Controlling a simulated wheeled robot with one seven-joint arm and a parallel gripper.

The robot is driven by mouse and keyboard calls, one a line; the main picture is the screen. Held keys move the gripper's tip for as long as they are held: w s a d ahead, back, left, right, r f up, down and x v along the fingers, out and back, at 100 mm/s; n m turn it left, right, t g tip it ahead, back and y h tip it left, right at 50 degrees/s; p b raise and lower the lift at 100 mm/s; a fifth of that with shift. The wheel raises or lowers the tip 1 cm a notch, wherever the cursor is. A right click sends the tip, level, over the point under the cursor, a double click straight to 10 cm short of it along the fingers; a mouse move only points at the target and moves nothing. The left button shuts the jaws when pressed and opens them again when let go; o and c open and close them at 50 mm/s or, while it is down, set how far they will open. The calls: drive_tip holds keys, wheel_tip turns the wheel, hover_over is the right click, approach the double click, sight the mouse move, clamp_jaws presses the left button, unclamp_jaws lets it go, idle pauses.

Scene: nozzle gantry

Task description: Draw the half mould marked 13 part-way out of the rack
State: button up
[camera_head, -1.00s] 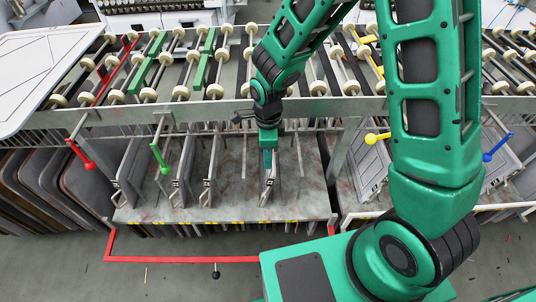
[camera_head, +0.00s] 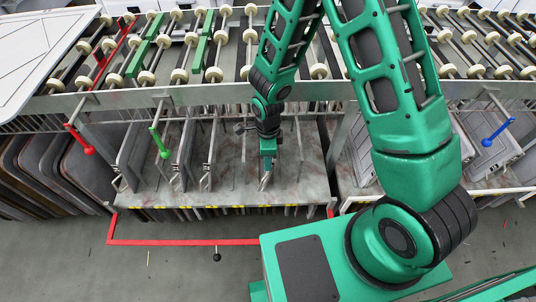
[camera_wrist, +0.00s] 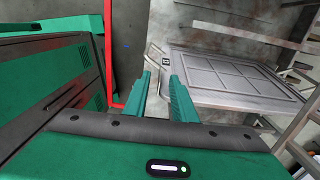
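My gripper (camera_head: 267,164) points down at the right part of the rack (camera_head: 231,192) in the head view. A half mould stands upright there, mostly hidden by my gripper. In the wrist view my two green fingers (camera_wrist: 161,74) are parted, with nothing visible between them. Just beyond their tips is the handle end of a pale panelled half mould (camera_wrist: 232,77). It carries a small dark label (camera_wrist: 166,62) whose number I cannot read. The fingertips look close to the handle; I cannot tell whether they touch it.
Other half moulds (camera_head: 183,155) stand upright to the left in the rack. Red (camera_head: 89,150), green (camera_head: 165,154) and blue (camera_head: 485,143) knobbed levers jut out in front. Rollers (camera_head: 214,74) run above. A red floor outline (camera_head: 180,242) lies before the rack, with open floor around it.

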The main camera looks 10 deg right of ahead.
clamp_jaws()
drive_tip(key=shift+w, duration=0.1)
idle(1.4)
